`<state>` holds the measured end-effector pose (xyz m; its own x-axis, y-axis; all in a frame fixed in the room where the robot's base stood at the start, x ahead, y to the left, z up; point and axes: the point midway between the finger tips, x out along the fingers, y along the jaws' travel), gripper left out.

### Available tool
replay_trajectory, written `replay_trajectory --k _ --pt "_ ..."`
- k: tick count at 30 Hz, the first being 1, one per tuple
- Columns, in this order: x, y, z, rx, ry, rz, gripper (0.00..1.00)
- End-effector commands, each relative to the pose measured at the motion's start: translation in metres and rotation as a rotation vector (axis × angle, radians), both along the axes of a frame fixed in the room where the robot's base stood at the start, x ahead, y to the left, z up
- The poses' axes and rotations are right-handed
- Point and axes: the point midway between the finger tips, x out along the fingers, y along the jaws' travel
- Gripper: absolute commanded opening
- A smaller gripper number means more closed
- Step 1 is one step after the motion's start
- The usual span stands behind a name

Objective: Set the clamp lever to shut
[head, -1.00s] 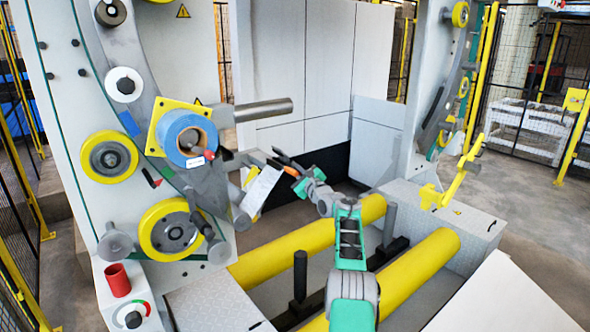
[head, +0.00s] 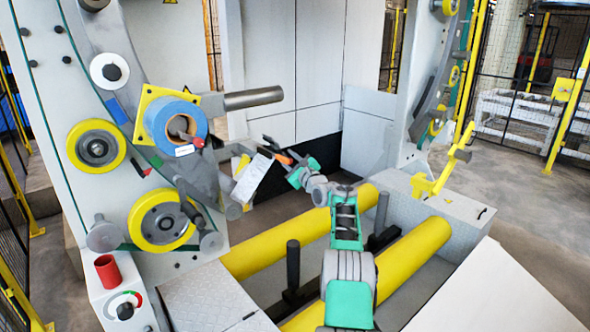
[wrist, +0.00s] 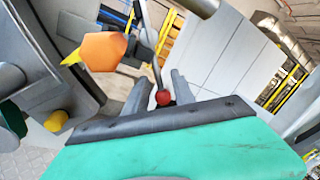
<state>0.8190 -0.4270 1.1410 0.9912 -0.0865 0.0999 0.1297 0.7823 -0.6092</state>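The clamp lever appears in the wrist view as a thin grey rod with a red ball knob (wrist: 163,97). In the head view a red knob (head: 198,142) shows at the front of the blue roll (head: 160,122), apparently the same lever. My gripper (head: 272,148) is to the right of that roll in the head view, with a gap in the picture between them. In the wrist view my gripper's two grey fingers (wrist: 160,88) stand apart, with the red ball in line between them. I cannot tell how deep the ball lies or whether a finger touches it.
A grey bar (head: 253,98) sticks out right of the roll. A white plate (head: 252,180) hangs just left of my gripper. An orange piece (wrist: 103,52) is close at left in the wrist view. Yellow rollers (head: 300,240) lie below. A red cup (head: 107,270) stands lower left.

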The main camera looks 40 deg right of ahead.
Motion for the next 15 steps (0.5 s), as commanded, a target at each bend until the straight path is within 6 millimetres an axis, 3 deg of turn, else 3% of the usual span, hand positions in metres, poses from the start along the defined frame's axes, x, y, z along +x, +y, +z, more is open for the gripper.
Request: replay_trajectory --k 10,15 --pt "-0.048 0.004 -0.006 0.000 0.000 -0.002 0.31" --pt "-0.060 0.006 -0.007 0.000 0.001 -0.001 0.31"
